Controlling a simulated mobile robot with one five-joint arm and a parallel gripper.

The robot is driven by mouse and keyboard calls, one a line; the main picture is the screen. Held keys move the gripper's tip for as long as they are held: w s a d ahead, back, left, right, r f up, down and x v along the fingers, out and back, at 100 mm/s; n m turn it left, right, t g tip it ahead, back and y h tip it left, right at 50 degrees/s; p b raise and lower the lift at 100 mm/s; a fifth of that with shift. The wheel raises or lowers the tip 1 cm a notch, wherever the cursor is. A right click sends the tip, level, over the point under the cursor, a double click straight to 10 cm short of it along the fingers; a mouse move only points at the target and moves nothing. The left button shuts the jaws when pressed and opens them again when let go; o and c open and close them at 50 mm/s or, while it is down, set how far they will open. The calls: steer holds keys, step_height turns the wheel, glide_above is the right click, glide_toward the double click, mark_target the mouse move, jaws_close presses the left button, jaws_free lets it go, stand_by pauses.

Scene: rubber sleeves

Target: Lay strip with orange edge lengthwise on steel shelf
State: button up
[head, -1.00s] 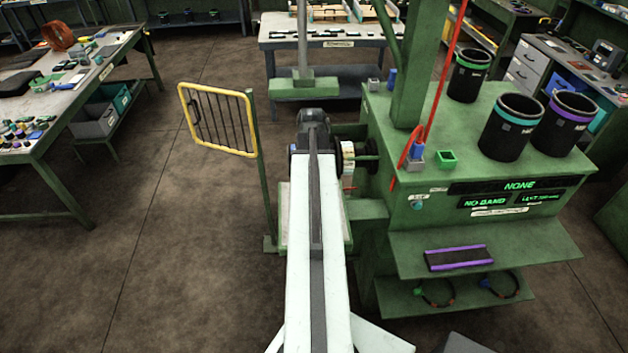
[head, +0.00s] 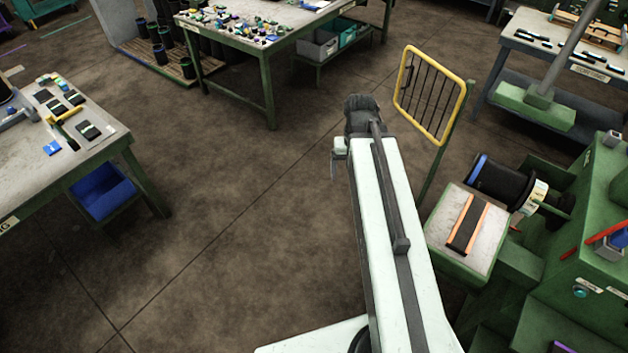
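The dark strip with orange edges (head: 467,224) lies flat on a pale grey plate (head: 440,228) on a green stand, in the right part of the head view. The strip slants a little, running from upper right to lower left. No other steel shelf can be clearly made out, and I cannot tell whether this plate is the steel shelf. My gripper (head: 334,170) shows only in part past the end of my arm, left of the strip and well apart from it. Its fingers are too hidden to judge.
A green machine with a black roller (head: 500,182) stands right of the plate. A yellow barred gate (head: 432,95) stands behind it. Workbenches with small parts stand at the left (head: 110,125) and back (head: 270,50). The floor between is clear.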

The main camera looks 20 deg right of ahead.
steer(key=a+n, duration=0.3)
steer(key=a, duration=1.1)
steer(key=shift+w, duration=0.25)
